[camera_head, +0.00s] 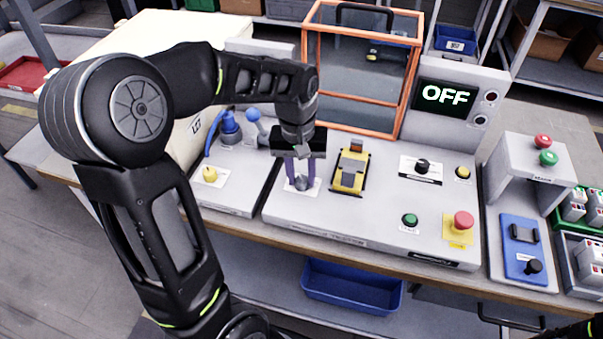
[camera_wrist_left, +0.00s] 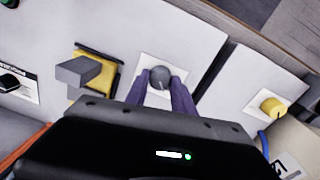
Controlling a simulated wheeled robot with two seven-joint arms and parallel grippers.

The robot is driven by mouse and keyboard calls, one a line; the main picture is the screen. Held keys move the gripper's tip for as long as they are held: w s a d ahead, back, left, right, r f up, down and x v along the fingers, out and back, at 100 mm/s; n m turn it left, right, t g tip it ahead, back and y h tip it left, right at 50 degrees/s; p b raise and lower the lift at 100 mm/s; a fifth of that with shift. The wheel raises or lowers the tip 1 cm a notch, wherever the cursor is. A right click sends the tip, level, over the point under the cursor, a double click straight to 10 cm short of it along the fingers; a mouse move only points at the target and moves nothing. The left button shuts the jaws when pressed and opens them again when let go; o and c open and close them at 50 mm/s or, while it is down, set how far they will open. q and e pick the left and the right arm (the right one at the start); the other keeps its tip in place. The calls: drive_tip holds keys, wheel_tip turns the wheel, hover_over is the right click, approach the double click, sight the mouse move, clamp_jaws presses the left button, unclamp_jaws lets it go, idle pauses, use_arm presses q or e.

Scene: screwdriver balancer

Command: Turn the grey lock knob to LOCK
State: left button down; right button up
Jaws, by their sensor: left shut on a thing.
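The grey lock knob (camera_wrist_left: 159,77) sits on a white label plate on the light grey bench panel. In the head view the knob (camera_head: 301,183) shows low between my left gripper's fingers. My left gripper (camera_head: 302,180) points down over it, with one purple finger on each side. In the left wrist view the gripper (camera_wrist_left: 160,88) is closed on the knob. The label's lettering is too small to read, so the knob's setting cannot be told. My right gripper is not clearly seen; only a dark piece shows at the lower right edge.
A yellow and black clamp-like device (camera_head: 350,170) stands just right of the gripper. A yellow knob (camera_head: 210,174) is to the left. A black rotary switch (camera_head: 422,166), green button (camera_head: 410,220) and red stop button (camera_head: 463,220) are farther right. An orange-framed guard (camera_head: 308,80) stands behind; the display (camera_head: 446,96) reads OFF.

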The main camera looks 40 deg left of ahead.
sight(300, 179)
use_arm(q)
drive_tip(key=shift+n, duration=0.3)
drive_tip(key=c, duration=1.1)
unclamp_jaws()
wheel_tip(300, 179, up, 8)
drive_tip(key=shift+s+a+f, duration=0.1)
drive_tip(key=shift+a, duration=0.05)
